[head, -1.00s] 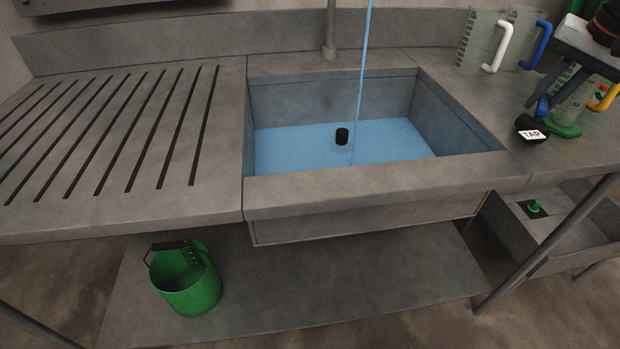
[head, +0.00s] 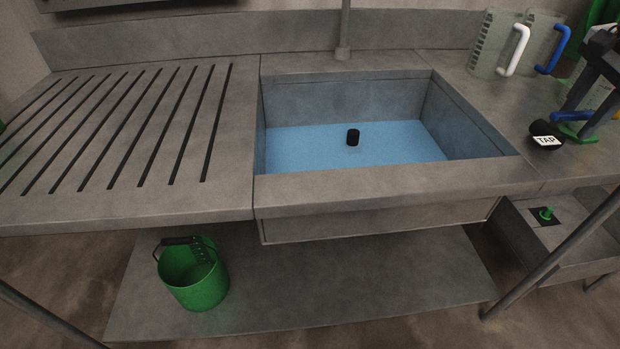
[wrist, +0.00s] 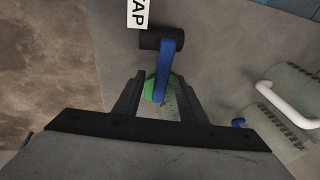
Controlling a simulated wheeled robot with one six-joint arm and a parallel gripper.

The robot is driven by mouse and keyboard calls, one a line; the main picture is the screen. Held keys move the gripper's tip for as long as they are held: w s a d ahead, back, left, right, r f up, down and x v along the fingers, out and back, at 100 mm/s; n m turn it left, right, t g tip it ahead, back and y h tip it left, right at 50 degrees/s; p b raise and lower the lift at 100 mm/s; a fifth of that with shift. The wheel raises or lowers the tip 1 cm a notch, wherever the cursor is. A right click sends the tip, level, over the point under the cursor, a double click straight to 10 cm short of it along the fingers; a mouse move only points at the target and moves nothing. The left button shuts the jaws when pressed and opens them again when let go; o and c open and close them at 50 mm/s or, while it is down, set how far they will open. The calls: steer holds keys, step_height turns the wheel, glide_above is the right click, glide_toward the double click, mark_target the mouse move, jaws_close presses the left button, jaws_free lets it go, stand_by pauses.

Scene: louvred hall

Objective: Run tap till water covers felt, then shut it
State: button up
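The tap is a black knob (head: 541,134) with a white TAP label and a blue lever (wrist: 164,62), on the counter right of the sink (head: 390,178). No stream falls from the grey spout pipe (head: 344,30). Blue water (head: 300,146) lies across the sink floor. I cannot make out felt as such. My gripper (wrist: 160,82) is open, with one finger on each side of the lever and visible gaps; it also shows in the head view (head: 578,119).
A jug with a white handle (head: 515,52) and one with a blue handle (head: 557,50) stand behind the tap. A green bucket (head: 193,278) stands on the lower shelf. The slotted drainboard (head: 130,140) is clear.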

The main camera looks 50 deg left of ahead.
mark_target(582, 115)
steer(key=shift+w+v, duration=0.15)
steer(key=shift+v, duration=1)
steer(key=shift+w+v, duration=0.2)
steer(key=shift+v, duration=0.95)
steer(key=shift+w+v, duration=0.15)
steer(key=shift+v, duration=1)
steer(key=shift+a+r, duration=0.1)
steer(key=shift+r, duration=0.05)
steer(key=shift+r, duration=0.2)
steer(key=v, duration=1.7)
